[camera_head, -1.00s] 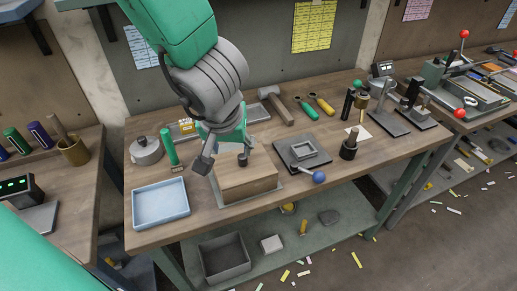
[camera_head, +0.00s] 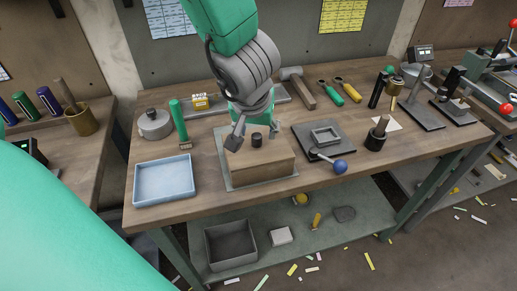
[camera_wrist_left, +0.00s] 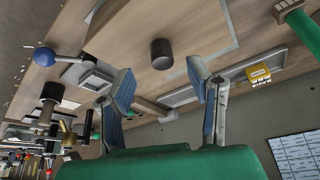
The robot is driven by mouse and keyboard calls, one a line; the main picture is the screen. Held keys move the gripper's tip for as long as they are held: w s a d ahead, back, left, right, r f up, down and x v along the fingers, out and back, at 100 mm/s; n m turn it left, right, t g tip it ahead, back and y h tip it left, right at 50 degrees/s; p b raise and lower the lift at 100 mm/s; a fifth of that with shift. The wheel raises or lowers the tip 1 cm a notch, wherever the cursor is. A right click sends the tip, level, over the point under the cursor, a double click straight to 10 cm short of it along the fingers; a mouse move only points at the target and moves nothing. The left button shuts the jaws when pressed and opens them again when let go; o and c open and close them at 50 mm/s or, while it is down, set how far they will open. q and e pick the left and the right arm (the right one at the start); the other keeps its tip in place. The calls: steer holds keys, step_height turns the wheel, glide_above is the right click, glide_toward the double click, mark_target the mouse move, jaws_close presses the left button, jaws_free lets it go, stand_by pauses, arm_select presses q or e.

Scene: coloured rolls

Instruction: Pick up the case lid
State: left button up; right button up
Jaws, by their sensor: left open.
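The case lid (camera_head: 262,170) is a wooden block-like cover with a short dark knob (camera_head: 257,141) on top. It sits on a thin grey plate (camera_head: 229,183) at the front middle of the bench. My left gripper (camera_head: 254,134) is open just above the lid, its fingers on either side of the knob in the head view. In the left wrist view the open left gripper (camera_wrist_left: 163,86) shows its two blue-padded fingers apart, with the knob (camera_wrist_left: 161,54) ahead of the gap and the wooden lid top around it. The knob is not gripped. My right gripper is not in view.
A blue tray (camera_head: 165,197) lies left of the lid. A green-handled brush (camera_head: 180,125) stands behind the tray. A dark plate with a square frame (camera_head: 325,136) and a blue-balled lever (camera_head: 340,166) is close on the right. A hammer (camera_head: 298,88) lies behind.

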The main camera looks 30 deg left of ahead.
mark_target(257, 135)
arm_select(q)
steer(key=x, duration=0.1)
steer(key=b+x, duration=0.1)
steer(key=x, duration=0.1)
steer(key=b+x, duration=0.1)
steer(key=shift+w+a+f, duration=0.15)
steer(key=shift+a+f, duration=0.05)
steer(key=shift+a, duration=0.1)
steer(key=shift+r, duration=0.1)
steer(key=shift+d, duration=0.1)
steer(key=shift+c, duration=0.8)
steer(key=shift+d, duration=0.15)
jaws_close()
